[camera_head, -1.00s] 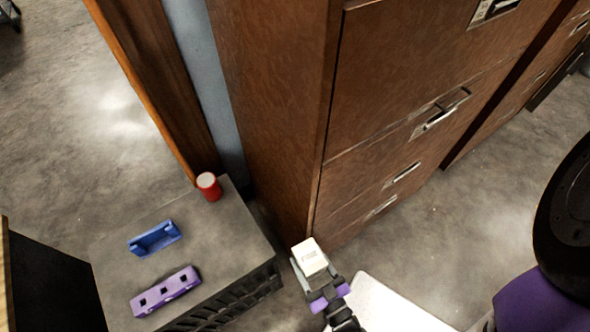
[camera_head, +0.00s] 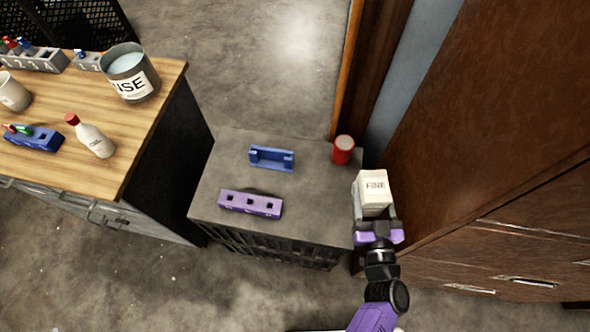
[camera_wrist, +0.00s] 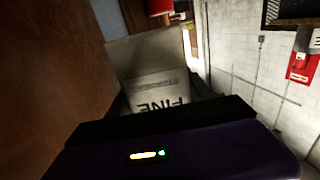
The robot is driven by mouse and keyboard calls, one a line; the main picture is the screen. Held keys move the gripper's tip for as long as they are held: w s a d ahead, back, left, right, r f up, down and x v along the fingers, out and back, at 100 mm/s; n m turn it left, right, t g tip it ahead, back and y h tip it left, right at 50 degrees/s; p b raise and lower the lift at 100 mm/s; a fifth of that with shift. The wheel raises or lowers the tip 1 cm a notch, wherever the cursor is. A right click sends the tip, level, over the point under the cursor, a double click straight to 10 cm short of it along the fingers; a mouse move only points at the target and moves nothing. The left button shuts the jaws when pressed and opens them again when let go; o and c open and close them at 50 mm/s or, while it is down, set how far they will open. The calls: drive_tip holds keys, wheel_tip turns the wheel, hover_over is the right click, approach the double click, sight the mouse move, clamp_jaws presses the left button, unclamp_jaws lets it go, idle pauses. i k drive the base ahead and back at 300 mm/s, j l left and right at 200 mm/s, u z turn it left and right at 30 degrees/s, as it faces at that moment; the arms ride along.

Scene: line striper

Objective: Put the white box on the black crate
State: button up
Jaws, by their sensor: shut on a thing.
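The white box (camera_head: 373,190), labelled "FINE", is held in my gripper (camera_head: 376,220) in the head view. The gripper is shut on it, at the right edge of the black crate (camera_head: 215,195). I cannot tell exactly how high the box is above the crate top. In the wrist view the box (camera_wrist: 160,90) shows its upside-down "FINE" label just beyond my gripper (camera_wrist: 165,115). The crate's top is dark grey, with slatted sides.
On the crate are a blue holder (camera_head: 271,158), a purple block with square holes (camera_head: 250,203) and a red can (camera_head: 343,150) at the back right. A brown cabinet (camera_head: 480,180) stands close on the right. A wooden workbench (camera_head: 120,170) stands left. The crate's front right top is clear.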

sight(327, 205)
drive_tip(key=j+z, duration=0.5)
drive_tip(key=j, duration=1.95)
